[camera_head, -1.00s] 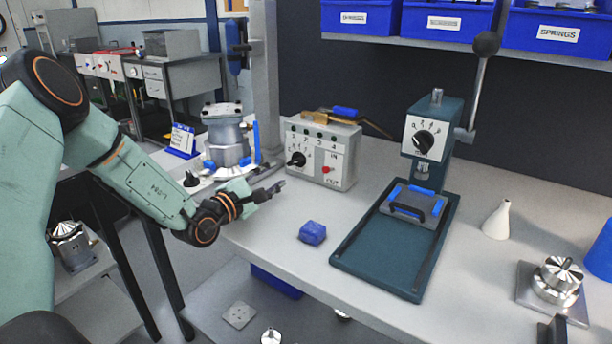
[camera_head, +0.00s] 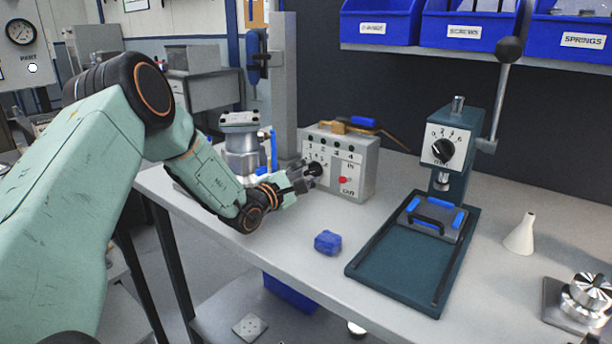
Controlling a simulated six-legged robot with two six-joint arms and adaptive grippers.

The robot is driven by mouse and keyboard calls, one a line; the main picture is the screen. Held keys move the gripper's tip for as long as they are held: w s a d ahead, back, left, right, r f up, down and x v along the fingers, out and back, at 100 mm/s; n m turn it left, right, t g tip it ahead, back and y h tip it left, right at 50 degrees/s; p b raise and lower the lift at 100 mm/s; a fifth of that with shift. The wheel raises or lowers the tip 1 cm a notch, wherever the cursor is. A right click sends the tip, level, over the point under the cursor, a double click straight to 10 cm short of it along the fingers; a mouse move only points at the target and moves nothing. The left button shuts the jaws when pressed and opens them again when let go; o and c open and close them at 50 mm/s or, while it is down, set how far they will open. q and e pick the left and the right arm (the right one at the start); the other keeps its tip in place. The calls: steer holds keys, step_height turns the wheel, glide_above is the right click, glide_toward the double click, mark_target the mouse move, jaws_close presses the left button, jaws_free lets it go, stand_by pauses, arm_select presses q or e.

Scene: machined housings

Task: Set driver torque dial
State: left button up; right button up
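The grey control box (camera_head: 363,178) stands on the bench with a numbered scale, a black dial (camera_head: 315,169) on the left of its face and a red button to the right. My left gripper (camera_head: 305,178) comes in from the left, with its dark fingertips at the dial, partly covering the scale. I cannot tell whether the fingers touch the dial, or how wide they are apart. A second black dial (camera_head: 443,150) with a numbered scale is on the white plate of the green press. My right gripper is not in view.
The green press base (camera_head: 392,275) carries a grey block with blue pads. A grey cylindrical housing (camera_head: 240,150) stands behind my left arm. A white cone (camera_head: 521,236) stands at right.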

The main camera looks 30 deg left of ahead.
arm_select(q)
steer(key=shift+w+d, duration=0.1)
steer(key=shift+d, duration=0.15)
steer(key=c, duration=0.3)
steer(key=shift+a, duration=0.1)
jaws_close()
